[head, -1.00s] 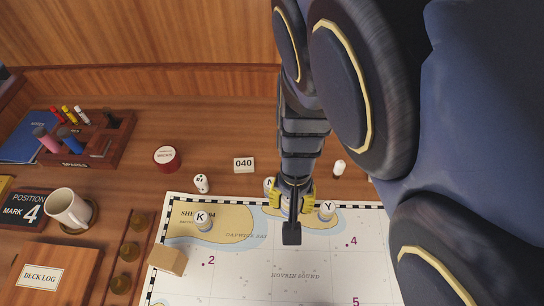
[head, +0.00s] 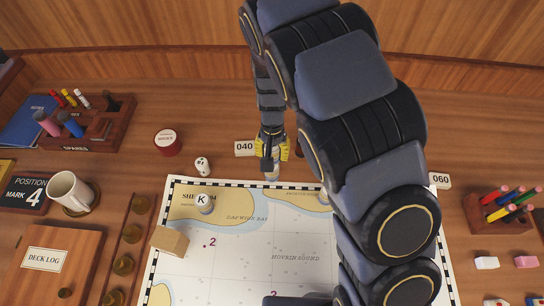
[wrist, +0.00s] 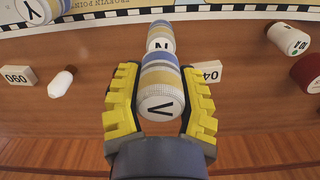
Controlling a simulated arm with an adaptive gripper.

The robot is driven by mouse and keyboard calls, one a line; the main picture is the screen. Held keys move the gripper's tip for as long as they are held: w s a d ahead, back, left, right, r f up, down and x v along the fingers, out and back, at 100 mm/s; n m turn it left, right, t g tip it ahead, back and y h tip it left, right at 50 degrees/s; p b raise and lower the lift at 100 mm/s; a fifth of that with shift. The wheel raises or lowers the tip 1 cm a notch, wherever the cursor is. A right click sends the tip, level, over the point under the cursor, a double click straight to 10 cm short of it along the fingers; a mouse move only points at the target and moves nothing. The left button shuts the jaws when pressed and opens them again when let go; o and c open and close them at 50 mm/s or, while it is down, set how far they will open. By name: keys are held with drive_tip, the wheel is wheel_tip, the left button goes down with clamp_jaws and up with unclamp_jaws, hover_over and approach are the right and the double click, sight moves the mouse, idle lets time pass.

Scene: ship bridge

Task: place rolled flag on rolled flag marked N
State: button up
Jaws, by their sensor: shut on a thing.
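My gripper (head: 271,150) is shut on a striped rolled flag (wrist: 162,85) with a white end, whose letter looks like V, possibly upside down. In the wrist view this flag sits between the yellow finger pads. The rolled flag marked N (wrist: 160,43) lies just beyond its far end, in line with it, with its white lettered end partly covered. I cannot tell whether the two touch.
Flag K (head: 204,202) stands on the chart (head: 250,265); flag Y (wrist: 38,10) is at the wrist view's upper left. Card 040 (head: 245,148), a white marked piece (head: 202,165) and a red round tin (head: 167,142) stand near my gripper. My arm hides the chart's right part.

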drive_tip(key=shift+w+f, duration=0.2)
drive_tip(key=shift+f, duration=1.5)
drive_tip(key=shift+f, duration=0.1)
drive_tip(key=o, duration=0.9)
drive_tip(key=shift+o, duration=0.2)
